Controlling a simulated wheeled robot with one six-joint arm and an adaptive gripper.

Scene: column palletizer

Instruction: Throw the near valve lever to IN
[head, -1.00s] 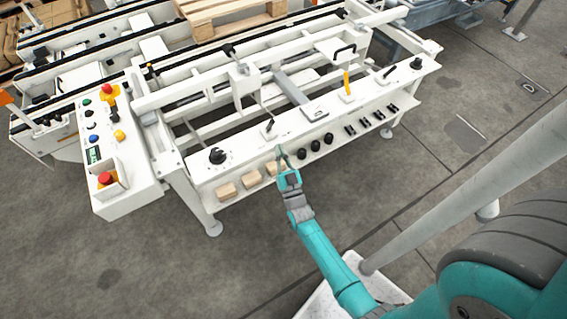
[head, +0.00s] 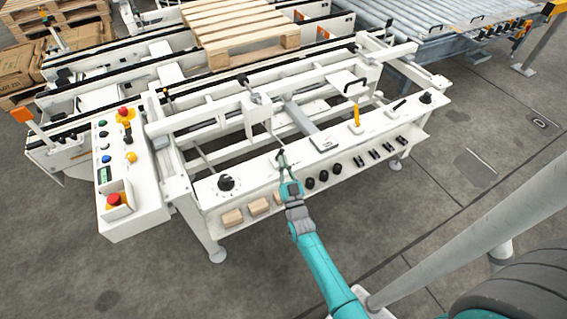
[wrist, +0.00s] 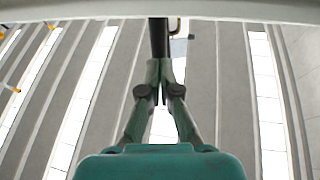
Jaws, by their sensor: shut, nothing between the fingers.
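The white panel (head: 255,174) of the machine carries a row of controls. A small black lever (head: 281,153) stands on it, right of a round black knob (head: 227,183). My gripper (head: 285,168) is at this lever, its fingertips overlapping the lever's base in the head view, so contact is unclear there. In the wrist view my gripper (wrist: 164,95) is shut with nothing between the fingers. A dark upright bar (wrist: 159,38), apparently the lever, lies just beyond the fingertips. No IN marking is readable.
A yellow lever (head: 356,114), a black lever (head: 399,104) and another knob (head: 425,97) stand farther right on the panel. A control box (head: 126,190) with coloured buttons is at the left. Wooden blocks (head: 232,217) sit on the lower shelf. Open floor lies in front.

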